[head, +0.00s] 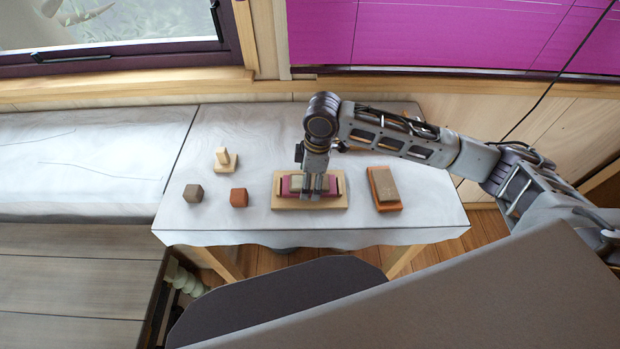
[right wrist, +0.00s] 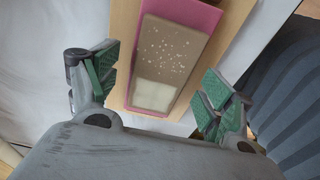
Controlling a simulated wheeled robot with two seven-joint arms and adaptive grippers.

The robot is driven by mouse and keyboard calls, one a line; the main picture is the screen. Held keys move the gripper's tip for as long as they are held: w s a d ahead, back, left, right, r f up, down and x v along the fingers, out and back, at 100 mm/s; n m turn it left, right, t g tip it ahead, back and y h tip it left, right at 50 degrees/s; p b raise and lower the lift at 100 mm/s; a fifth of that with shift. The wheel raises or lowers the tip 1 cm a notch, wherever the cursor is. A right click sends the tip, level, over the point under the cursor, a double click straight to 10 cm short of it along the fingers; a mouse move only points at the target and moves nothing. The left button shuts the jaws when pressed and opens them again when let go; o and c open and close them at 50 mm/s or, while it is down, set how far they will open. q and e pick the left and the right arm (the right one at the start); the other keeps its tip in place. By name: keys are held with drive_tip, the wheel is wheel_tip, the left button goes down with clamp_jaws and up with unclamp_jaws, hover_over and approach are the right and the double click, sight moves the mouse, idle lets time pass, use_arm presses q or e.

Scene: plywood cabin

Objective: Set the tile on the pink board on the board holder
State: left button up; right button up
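A brown speckled tile with a pale square end (right wrist: 172,60) lies on a pink board (right wrist: 205,12). The pink board lies on a light wooden base (right wrist: 123,40). In the head view the pink board (head: 284,187) and wooden base (head: 290,203) are at the table's front middle, partly hidden by my gripper. My right gripper (head: 314,194) points down over them. In the right wrist view its green-padded fingers (right wrist: 160,90) are spread apart on either side of the tile, not touching it. A small upright light-wood stand (head: 225,159) is further left. My left gripper is not in view.
A brown block lies on an orange board (head: 376,204) to the right. A dark brown cube (head: 193,193) and a red-brown cube (head: 239,197) sit to the left. The white table's (head: 230,228) left back area is clear. Something behind my arm is mostly hidden.

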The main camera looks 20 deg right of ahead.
idle(0.3)
wheel_tip(320, 180, up, 12)
drive_tip(key=d, duration=0.1)
drive_tip(key=shift+s+d, duration=0.2)
idle(0.5)
idle(0.7)
